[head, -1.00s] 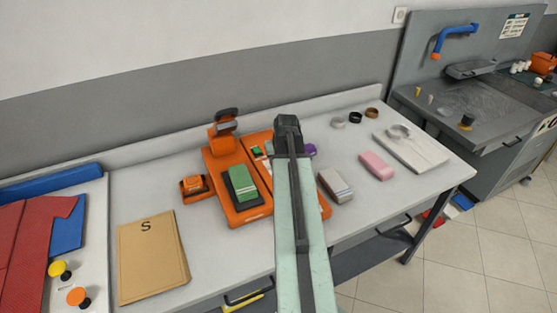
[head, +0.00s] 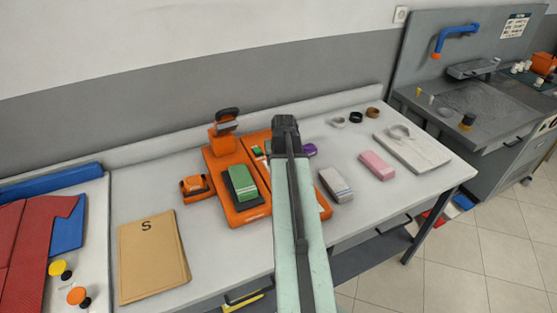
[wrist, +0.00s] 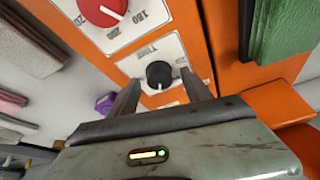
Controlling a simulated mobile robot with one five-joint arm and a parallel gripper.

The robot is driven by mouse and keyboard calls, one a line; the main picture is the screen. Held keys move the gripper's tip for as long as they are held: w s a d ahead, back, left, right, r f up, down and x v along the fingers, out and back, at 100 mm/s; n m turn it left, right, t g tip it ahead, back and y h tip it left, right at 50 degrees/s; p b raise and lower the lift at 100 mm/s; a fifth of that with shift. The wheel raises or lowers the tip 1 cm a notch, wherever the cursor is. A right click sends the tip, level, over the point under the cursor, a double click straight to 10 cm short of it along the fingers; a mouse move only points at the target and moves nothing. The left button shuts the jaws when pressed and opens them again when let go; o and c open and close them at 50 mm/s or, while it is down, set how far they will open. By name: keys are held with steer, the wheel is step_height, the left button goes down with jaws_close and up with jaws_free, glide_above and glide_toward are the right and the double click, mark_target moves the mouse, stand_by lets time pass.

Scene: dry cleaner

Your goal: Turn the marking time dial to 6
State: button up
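The marking time dial (wrist: 160,74) is a small black knob with a white pointer line, on a white plate marked TIME on the orange machine (wrist: 188,22). The plate appears upside down in the wrist view. The pointer points toward the bottom of that view. The scale numbers around the knob are not legible. My gripper (wrist: 161,80) is open, with one dark finger on each side of the knob. A small gap seems to show between the knob and each finger. In the head view my arm hides the dial; the orange machine (head: 222,180) shows beside it.
A green pad (head: 241,183) lies on the machine. A grey-white block (head: 335,186), pink block (head: 377,166) and tan S folder (head: 150,258) lie on the table.

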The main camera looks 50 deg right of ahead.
steer(key=p+v, duration=0.7)
steer(key=v, duration=0.1)
steer(key=shift+f, duration=0.1)
steer(key=shift+w, duration=0.1)
